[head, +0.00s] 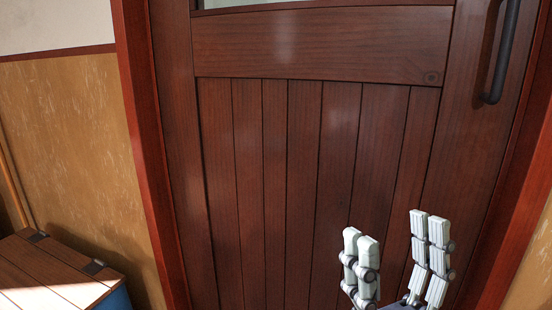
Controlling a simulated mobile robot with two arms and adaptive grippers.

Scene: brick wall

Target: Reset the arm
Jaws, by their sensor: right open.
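My right gripper (396,258) shows at the bottom right of the head view, in front of a dark wooden door (290,170). Its pale fingers point up and stand apart, with nothing between them. It is below and to the left of the door's dark handle (499,55), clear of it. The rest of the right arm is cut off by the bottom edge. My left gripper is not in view.
A reddish door frame (148,150) runs down the left side of the door. A yellow-brown wall (75,140) is to the left. A wooden-topped box (50,275) with a blue side stands at the bottom left.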

